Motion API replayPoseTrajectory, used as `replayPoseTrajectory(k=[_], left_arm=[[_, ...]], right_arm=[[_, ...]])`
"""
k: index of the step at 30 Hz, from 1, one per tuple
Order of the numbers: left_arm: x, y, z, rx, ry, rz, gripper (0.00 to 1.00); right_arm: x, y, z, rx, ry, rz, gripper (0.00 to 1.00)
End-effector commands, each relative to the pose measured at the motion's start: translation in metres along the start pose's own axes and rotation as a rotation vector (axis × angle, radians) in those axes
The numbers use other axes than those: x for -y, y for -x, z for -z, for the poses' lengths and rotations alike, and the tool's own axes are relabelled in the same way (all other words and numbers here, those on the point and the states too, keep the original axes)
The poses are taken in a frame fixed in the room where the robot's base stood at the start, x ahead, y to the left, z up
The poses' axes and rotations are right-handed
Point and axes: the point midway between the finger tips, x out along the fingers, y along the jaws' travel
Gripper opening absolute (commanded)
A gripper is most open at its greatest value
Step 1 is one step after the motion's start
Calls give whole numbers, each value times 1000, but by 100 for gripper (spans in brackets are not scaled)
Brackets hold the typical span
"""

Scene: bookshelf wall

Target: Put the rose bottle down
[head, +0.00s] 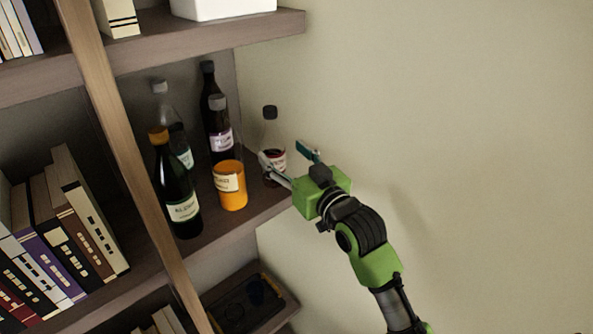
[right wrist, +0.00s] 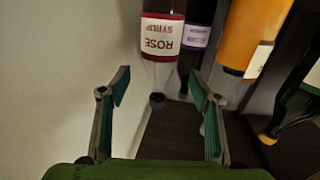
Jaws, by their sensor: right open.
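The rose bottle (head: 270,136) has a clear neck, a dark cap and a white-and-red label. It stands upright at the right end of the middle shelf (head: 250,214) in the head view. In the right wrist view the rose bottle (right wrist: 162,38) shows upside down, with "ROSE SYRUP" readable on its label. My right gripper (head: 285,155) is open beside the bottle, its fingers (right wrist: 158,88) spread and nothing held between them. One finger partly covers the lower bottle in the head view. My left gripper is not in view.
A wooden upright (head: 120,130) stands before the books. Space before the bare wall (head: 450,120) is free.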

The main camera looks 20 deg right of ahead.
Motion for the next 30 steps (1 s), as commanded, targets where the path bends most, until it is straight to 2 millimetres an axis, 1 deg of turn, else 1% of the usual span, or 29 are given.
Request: replayPoseTrajectory(k=[1, 3, 6, 9, 14, 26, 28, 29, 30], left_arm=[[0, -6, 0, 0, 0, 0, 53], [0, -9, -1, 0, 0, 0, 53], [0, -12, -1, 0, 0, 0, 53], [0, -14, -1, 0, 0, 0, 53], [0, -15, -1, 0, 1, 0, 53], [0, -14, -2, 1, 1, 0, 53], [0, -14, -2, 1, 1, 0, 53], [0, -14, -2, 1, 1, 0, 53], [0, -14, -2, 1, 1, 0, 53]], right_arm=[[-1, 12, -4, 0, 1, -1, 58], [0, 25, -3, 0, 1, 0, 58], [0, 40, -2, 1, 1, -1, 58], [0, 50, -1, 0, 1, -1, 58], [0, 57, 0, 0, -1, 0, 58], [0, 57, 0, 0, -1, 0, 58], [0, 58, -4, 10, -1, 0, 58], [1, 58, -8, 23, 0, -1, 58], [2, 61, -17, 49, 0, -1, 58]])
